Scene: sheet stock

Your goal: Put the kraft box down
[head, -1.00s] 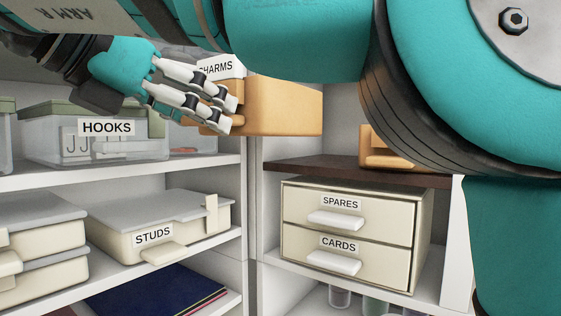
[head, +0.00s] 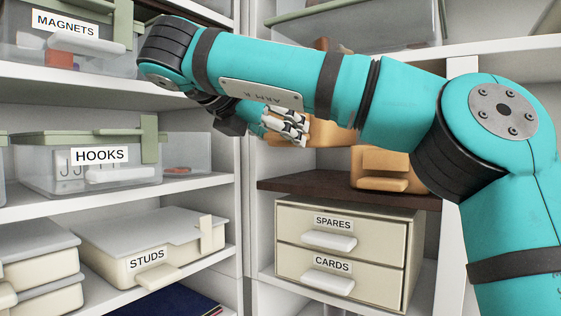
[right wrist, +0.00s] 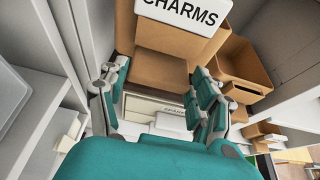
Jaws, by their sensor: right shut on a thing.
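The kraft box (head: 335,134) is orange-tan, and most of it is hidden behind my right arm in the head view. In the right wrist view the box (right wrist: 160,75) shows a white CHARMS label and lies between my fingers. My right gripper (head: 290,128) is shut on it; its fingers also show in the right wrist view (right wrist: 158,98). In the head view the box appears above the dark brown shelf board (head: 300,187), with a gap below it. My left gripper is not in view.
Another kraft container (head: 383,170) stands on the right of the dark board, close to the held box. A cream drawer unit (head: 347,255) labelled SPARES and CARDS stands below. A HOOKS bin (head: 90,180) and a STUDS box (head: 150,250) fill the left shelves. The board's left part looks clear.

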